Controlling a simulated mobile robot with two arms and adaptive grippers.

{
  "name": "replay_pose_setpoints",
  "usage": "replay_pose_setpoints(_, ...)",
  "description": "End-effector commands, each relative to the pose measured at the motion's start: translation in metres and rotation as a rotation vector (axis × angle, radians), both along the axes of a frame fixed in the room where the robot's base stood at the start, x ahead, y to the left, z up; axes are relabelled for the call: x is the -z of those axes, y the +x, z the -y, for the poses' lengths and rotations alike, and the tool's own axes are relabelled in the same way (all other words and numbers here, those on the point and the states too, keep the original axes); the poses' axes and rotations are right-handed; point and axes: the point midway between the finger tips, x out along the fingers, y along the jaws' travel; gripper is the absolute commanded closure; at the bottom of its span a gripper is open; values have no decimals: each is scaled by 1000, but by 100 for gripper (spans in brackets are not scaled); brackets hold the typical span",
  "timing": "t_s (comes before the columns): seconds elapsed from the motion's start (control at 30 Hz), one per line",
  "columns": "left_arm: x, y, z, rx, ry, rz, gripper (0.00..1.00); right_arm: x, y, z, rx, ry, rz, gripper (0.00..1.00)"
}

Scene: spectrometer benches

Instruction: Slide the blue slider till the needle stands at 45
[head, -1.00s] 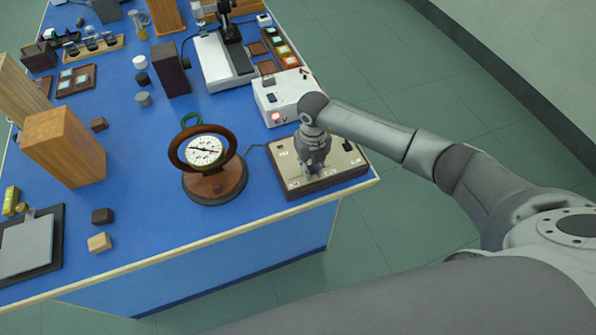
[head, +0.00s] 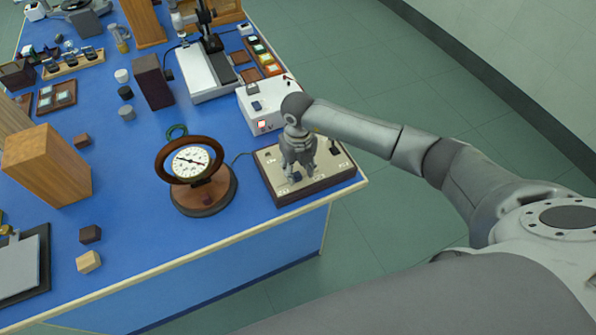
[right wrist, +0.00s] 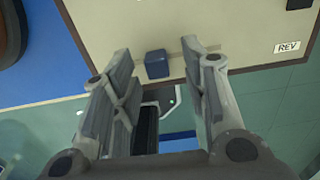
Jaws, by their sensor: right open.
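The blue slider (right wrist: 157,64) is a small block on the cream-topped control box (head: 343,172). My right gripper (head: 297,177) is over the box, pointing down. In the right wrist view its open fingers (right wrist: 156,58) stand on either side of the slider, with gaps on both sides. In the head view the fingers mostly hide the slider. The round dial (head: 191,161) with its needle stands in a brown ring on a round base, left of the box. The dial numbers are too small to read. My left gripper is not in view.
A white instrument (head: 262,106) with a red light stands behind the box. A black lever knob (head: 334,147) rises from the box's far right. A cable runs between dial and box. The table's right edge is close by. Wooden blocks (head: 48,165) stand at left.

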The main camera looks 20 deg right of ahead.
Motion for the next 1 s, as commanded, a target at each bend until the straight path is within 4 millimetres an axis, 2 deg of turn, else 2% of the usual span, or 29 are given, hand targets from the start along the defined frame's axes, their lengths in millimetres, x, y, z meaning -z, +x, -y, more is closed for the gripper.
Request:
replay_pose_setpoints(0.3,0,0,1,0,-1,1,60,-69,1,0,-1,2,5,59)
replay_pose_setpoints(0.5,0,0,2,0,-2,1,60,-96,1,1,0,1,3,59)
replay_pose_setpoints(0.7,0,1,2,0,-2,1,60,-104,0,1,0,1,0,59)
replay_pose_setpoints(1.0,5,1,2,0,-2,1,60,-101,1,3,2,0,1,59)
